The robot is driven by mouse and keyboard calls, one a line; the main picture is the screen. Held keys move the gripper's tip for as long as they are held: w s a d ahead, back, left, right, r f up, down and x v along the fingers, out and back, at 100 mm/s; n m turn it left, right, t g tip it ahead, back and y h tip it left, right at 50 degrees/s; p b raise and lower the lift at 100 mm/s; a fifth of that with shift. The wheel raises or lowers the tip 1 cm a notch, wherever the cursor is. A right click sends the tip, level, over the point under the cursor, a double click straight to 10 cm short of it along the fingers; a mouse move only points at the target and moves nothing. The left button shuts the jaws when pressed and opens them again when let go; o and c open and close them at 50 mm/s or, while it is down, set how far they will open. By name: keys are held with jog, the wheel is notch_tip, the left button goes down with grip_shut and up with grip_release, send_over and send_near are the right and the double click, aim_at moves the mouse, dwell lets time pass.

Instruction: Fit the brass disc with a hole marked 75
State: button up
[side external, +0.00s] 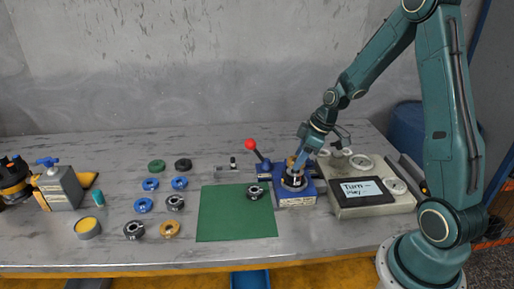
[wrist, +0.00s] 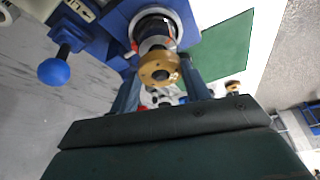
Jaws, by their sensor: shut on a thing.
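My gripper (wrist: 160,85) is shut on a brass disc with a hole (wrist: 160,68), its two fingers on either side of the disc. No mark can be read on it. In the wrist view the disc overlaps a dark and silver round part (wrist: 153,30) in a blue fixture (wrist: 115,22). In the side external view my gripper (side external: 297,164) is over the blue fixture (side external: 296,201), above its black round part (side external: 293,181). The disc is mostly hidden there. I cannot tell whether the disc touches the part below.
A red-knobbed lever (side external: 250,144) stands at the fixture's left. Several blue, dark and green rings and another brass ring (side external: 170,229) lie further left.

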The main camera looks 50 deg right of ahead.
jog(key=shift+f, duration=1.1)
dwell(0.8)
jog(key=o, duration=1.6)
jog(key=shift+r, duration=0.2)
notch_tip(320, 180, up, 8)
dwell(1.1)
jog(key=shift+r, duration=0.15)
